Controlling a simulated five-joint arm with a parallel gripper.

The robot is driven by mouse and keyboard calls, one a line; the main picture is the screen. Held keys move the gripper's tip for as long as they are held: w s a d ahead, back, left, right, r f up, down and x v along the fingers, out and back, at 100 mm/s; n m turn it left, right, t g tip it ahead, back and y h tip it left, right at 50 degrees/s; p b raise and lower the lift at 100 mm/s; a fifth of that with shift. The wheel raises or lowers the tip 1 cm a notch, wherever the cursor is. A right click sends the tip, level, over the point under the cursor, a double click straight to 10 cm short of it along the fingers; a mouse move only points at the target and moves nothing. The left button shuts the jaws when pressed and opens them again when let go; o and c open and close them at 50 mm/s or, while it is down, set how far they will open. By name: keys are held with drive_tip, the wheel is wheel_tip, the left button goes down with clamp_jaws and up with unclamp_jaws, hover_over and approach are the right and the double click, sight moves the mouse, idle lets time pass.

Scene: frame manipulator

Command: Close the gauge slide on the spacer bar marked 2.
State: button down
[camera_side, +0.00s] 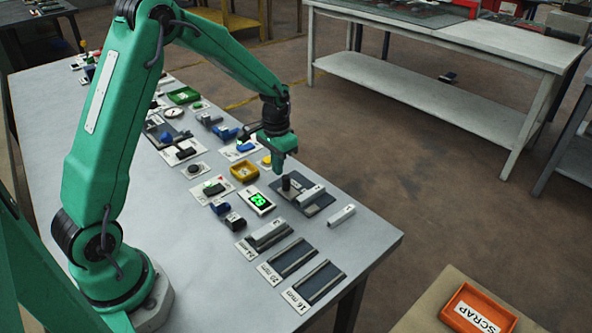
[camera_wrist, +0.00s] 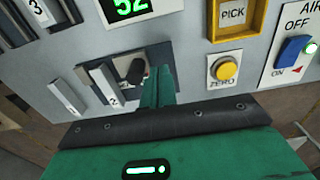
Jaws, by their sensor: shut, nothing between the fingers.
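The gauge has a dark base plate (camera_side: 318,208) near the table's right edge, with an upright black knob (camera_side: 286,183) on its slide. A pale grey spacer bar (camera_side: 311,193) lies on the gauge beside the knob. In the wrist view this bar (camera_wrist: 102,82) carries a 2, and the knob (camera_wrist: 136,71) stands just right of it. I cannot tell whether the slide touches the bar. My gripper (camera_side: 279,170) points down, shut and empty, close to the knob on its far side from the bar. Its fingers also show in the wrist view (camera_wrist: 157,88).
A loose bar (camera_side: 341,215) lies beside the gauge. Another bar (camera_side: 268,233), marked 3 in the wrist view (camera_wrist: 38,10), sits in the 24 mm slot. The 20 mm (camera_side: 293,258) and 16 mm (camera_side: 320,282) slots are empty. A lit display (camera_wrist: 126,7) reads 52. A yellow ZERO button (camera_wrist: 227,69) is nearby.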

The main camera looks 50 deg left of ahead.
sight(289, 191)
drive_tip(key=shift+f, duration=0.5)
drive_tip(key=shift+d, duration=2.25)
idle(0.5)
drive_tip(key=shift+r, duration=0.1)
idle(0.6)
drive_tip(key=shift+a+r, duration=0.15)
drive_tip(key=shift+r, duration=0.9)
drive_tip(key=shift+a+r, duration=0.2)
drive_tip(key=shift+r, duration=0.8)
drive_tip(key=shift+a+r, duration=0.15)
drive_tip(key=shift+r, duration=1.2)
